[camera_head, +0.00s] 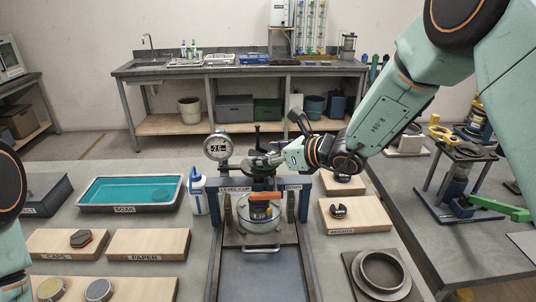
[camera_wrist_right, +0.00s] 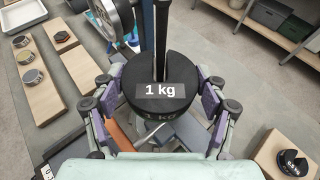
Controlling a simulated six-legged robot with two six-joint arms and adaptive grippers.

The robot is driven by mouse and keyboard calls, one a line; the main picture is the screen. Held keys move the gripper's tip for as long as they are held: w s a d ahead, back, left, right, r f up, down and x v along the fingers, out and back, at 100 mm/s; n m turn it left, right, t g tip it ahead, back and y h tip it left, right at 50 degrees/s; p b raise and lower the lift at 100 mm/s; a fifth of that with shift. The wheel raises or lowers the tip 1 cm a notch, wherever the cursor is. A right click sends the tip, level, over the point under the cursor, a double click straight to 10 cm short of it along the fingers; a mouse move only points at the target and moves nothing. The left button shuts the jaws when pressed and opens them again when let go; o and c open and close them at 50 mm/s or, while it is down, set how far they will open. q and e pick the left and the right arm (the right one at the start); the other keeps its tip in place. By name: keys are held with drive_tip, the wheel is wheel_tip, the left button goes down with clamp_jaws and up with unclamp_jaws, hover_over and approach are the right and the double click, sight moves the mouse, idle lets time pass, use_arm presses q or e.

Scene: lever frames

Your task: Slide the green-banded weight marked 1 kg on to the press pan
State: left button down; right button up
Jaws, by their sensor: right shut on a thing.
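In the head view my right gripper (camera_head: 267,160) is over the press frame (camera_head: 224,188), below the top of the rod. My left gripper is out of view.
A round gauge (camera_head: 217,147) stands close left of my gripper. A white and blue bottle (camera_head: 198,190) is left of the frame. The weights board (camera_head: 365,216) is at right.

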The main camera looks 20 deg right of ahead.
drive_tip(key=shift+w+a+r+b, duration=0.15)
drive_tip(key=shift+w+a+b, duration=0.3)
drive_tip(key=shift+w+a, duration=0.4)
idle(0.7)
drive_tip(key=shift+w+d+f+b, duration=0.1)
drive_tip(key=shift+d+f+b, duration=0.05)
drive_tip(key=shift+f+b, duration=0.6)
idle(1.1)
drive_tip(key=shift+r, duration=0.1)
drive_tip(key=o, duration=1.9)
drive_tip(key=shift+s, duration=0.2)
drive_tip(key=shift+w, duration=0.1)
drive_tip(key=shift+f, duration=0.35)
drive_tip(key=shift+r, duration=0.15)
